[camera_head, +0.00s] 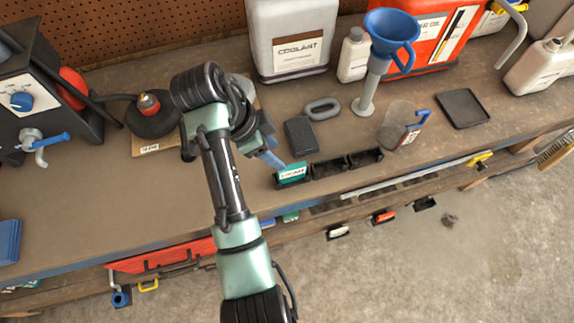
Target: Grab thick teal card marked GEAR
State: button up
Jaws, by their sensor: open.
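A small teal block or card (291,181) with a white label stands near the front edge of the workbench. Its lettering is too small to read with certainty. My gripper (275,161) is just above and to the left of it, angled down toward it. A light blue fingertip shows close to its upper left side. I cannot tell whether they touch. The gripper is open, with nothing seen between the fingers. My arm hides part of the bench to the left.
A blue funnel (391,27) and a clear jug (399,124) stand farther right. The bench's front left is mostly clear.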

jog(key=p, duration=0.1)
send_over(291, 167)
jog(key=a, duration=0.2)
jog(key=f, duration=0.4)
jog(key=shift+s+d+f, duration=0.1)
jog(key=shift+s, duration=0.25)
jog(key=shift+p+x, duration=0.85)
jog(key=shift+x, duration=2.1)
jog(key=shift+c, duration=0.3)
grip_shut()
